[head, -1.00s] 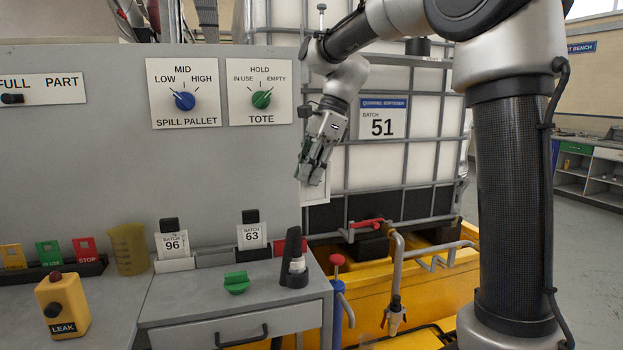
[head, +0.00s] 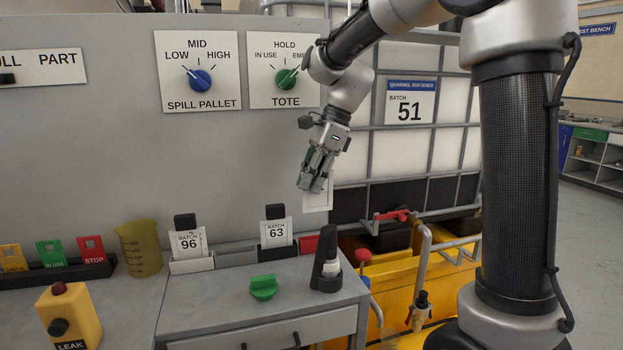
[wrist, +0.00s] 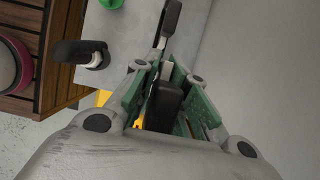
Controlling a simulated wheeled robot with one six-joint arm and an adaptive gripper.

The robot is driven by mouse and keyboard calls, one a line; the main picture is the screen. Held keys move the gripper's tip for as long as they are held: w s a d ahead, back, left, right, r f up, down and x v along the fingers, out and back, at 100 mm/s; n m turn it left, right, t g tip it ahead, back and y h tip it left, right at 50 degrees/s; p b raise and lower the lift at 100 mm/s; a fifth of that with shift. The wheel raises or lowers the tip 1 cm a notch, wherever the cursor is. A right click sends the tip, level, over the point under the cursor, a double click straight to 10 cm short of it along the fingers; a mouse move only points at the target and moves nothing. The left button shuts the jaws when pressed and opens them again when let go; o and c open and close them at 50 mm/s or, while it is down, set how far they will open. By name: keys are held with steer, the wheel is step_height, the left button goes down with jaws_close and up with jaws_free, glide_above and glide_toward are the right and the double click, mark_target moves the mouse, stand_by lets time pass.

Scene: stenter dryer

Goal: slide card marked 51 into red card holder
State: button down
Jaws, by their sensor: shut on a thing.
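My gripper (head: 314,184) is shut on the black grip (wrist: 165,105) of a card, above the grey cabinet top. The pale card (head: 318,203) shows below the fingers in the head view; its number cannot be read. The red card holder (head: 309,244) is at the right end of the holder row, below the gripper and apart from it. Its right part is hidden behind a black upright handle. The number 51 shows on the tote's batch label (head: 410,103).
A white holder bears card 96 (head: 187,243); a black holder bears card 63 (head: 277,233). A grey holder (head: 237,255) between them looks empty. The black handle (head: 327,262) stands in front of the red holder. A green knob (head: 263,287) lies nearer. The panel wall is close behind.

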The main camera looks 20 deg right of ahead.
mark_target(330, 175)
steer(key=shift+f, duration=2.95)
steer(key=shift+f, duration=2.3)
steer(key=c, duration=1.3)
jaws_free()
steer(key=shift+c, duration=0.2)
steer(key=v, duration=1.2)
